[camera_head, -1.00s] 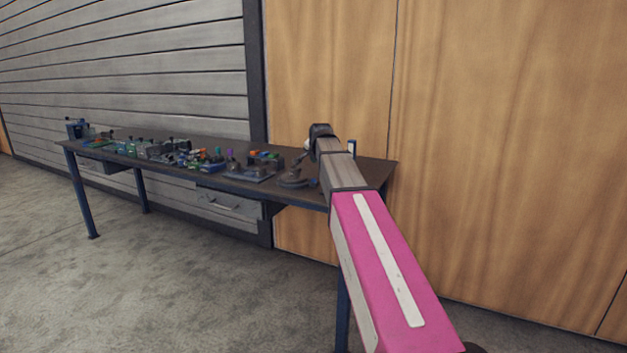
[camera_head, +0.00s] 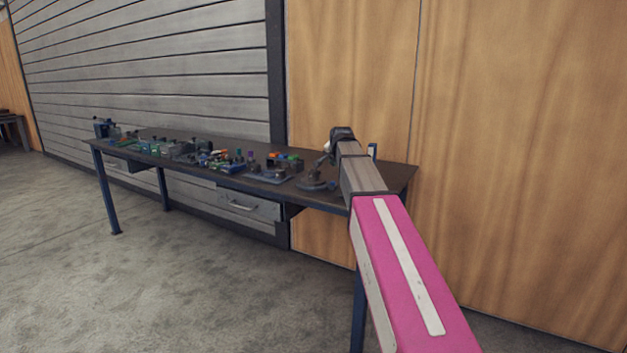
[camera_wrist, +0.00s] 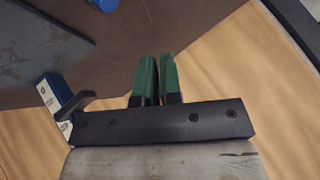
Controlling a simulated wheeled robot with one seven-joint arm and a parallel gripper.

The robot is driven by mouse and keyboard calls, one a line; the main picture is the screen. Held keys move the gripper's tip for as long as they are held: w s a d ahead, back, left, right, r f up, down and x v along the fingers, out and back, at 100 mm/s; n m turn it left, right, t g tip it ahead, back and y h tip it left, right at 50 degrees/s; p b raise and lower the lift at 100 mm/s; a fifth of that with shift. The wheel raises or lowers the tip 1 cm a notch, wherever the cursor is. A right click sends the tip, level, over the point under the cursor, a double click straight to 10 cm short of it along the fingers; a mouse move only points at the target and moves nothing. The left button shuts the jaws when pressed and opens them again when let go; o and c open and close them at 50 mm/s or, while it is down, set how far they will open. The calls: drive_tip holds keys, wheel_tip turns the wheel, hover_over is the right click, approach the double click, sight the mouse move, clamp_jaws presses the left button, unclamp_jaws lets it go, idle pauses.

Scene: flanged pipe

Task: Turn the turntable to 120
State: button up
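A dark round device (camera_head: 316,184) with a raised knob or lever sits near the right end of the workbench in the head view; it looks like the turntable, but its scale is too small to read. My arm reaches over the bench's right end, just right of it. My gripper's fingers are hidden in the head view. In the wrist view, my gripper (camera_wrist: 158,62) has two green fingers side by side, almost touching, with nothing seen between them. They point over the brown bench top and its edge. The turntable cannot be clearly made out in the wrist view.
The workbench (camera_head: 395,172) carries several small coloured parts and fixtures (camera_head: 210,155) left of the round device. A blue-and-white block (camera_wrist: 58,94) shows left of my fingers, and a dark flat plate (camera_wrist: 40,42) beyond. Wooden panels (camera_head: 530,120) stand behind. Floor in front is clear.

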drive_tip(key=o, duration=0.5)
drive_tip(key=shift+w, duration=0.25)
drive_tip(key=shift+o, duration=0.4)
drive_tip(key=w+a+r+n+g, duration=0.1)
drive_tip(key=w+a+n+g, duration=0.1)
drive_tip(key=w+g, duration=0.2)
drive_tip(key=shift+w+a, duration=0.25)
drive_tip(key=shift+w, duration=0.75)
drive_tip(key=w+a+r+n+g, duration=0.3)
drive_tip(key=r+g, duration=0.1)
drive_tip(key=g, duration=0.1)
wheel_tip(320, 180, down, 11)
drive_tip(key=shift+f, duration=0.1)
clamp_jaws()
